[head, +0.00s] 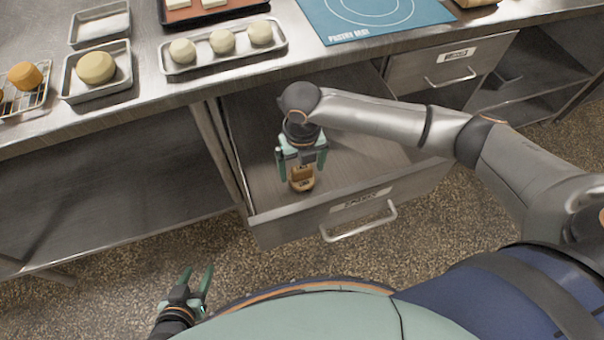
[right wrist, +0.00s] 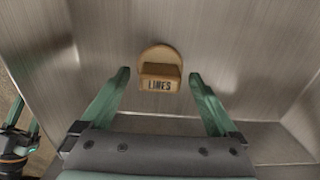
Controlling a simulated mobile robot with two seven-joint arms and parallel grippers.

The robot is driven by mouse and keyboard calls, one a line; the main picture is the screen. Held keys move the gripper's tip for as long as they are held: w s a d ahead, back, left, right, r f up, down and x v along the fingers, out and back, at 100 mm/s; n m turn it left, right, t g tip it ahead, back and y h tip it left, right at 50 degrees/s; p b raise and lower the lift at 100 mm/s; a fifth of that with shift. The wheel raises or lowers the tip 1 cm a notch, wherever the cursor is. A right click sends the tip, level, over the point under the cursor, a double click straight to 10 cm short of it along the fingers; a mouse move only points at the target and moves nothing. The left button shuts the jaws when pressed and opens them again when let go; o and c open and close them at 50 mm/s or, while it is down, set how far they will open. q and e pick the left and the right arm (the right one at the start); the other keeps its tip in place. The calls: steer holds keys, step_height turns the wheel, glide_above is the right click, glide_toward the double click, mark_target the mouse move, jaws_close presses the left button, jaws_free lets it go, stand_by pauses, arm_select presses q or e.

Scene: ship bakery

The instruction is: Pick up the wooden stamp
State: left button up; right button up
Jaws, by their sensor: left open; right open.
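The wooden stamp (head: 302,184) lies in the open metal drawer (head: 238,130), near its front left part. In the right wrist view the stamp (right wrist: 160,68) shows a round base and a block handle marked "LINES". My right gripper (head: 302,170) is open above the stamp, pointing down into the drawer. In the right wrist view its two fingers (right wrist: 160,82) stand apart to either side of the stamp, not touching it in the picture. My left gripper (head: 198,282) is open and empty over the floor, outside the drawer. It also shows at the left edge of the right wrist view (right wrist: 24,115).
The drawer's front wall with its handle (head: 360,222) and its side walls surround the stamp. The counter above holds a tray of dough balls (head: 222,60), a tray with one dough ball (head: 97,72) and a blue pastry mat (head: 375,18). A closed drawer (head: 440,68) is at right.

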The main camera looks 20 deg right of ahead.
steer(key=c, duration=1.5)
